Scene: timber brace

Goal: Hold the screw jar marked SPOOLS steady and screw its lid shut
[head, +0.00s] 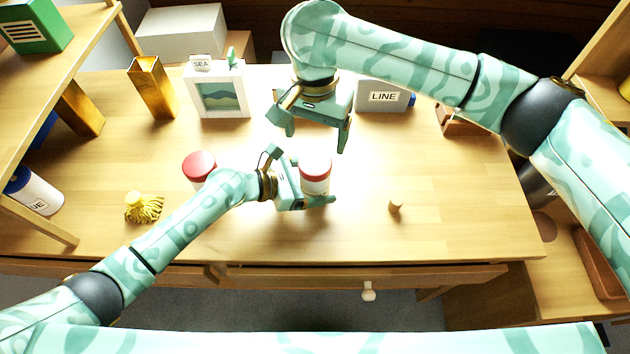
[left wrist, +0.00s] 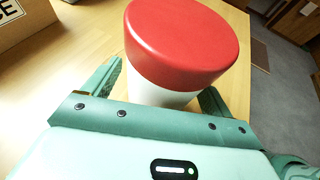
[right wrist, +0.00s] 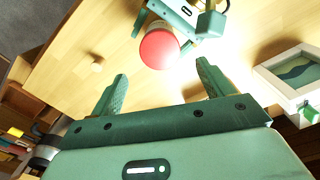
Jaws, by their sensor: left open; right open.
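A white jar (head: 316,186) with a red lid (head: 315,168) stands upright on the table between the fingers of my left gripper (head: 318,182). The lid sits on top of the jar; I cannot tell how tightly. In the left wrist view the red lid (left wrist: 182,42) hides most of the white jar body (left wrist: 160,95), with an open finger on either side. No SPOOLS marking is readable. My right gripper (head: 315,140) is open and empty, behind and above the jar, fingers pointing down. In the right wrist view the lid (right wrist: 159,49) lies beyond its fingertips.
A second red-lidded jar (head: 199,166) stands left, partly behind my left arm. A yellow tasselled thing (head: 143,208), a small cork-like piece (head: 395,205), a SEA picture frame (head: 220,95) and a grey LINE box (head: 383,97) stand on the table.

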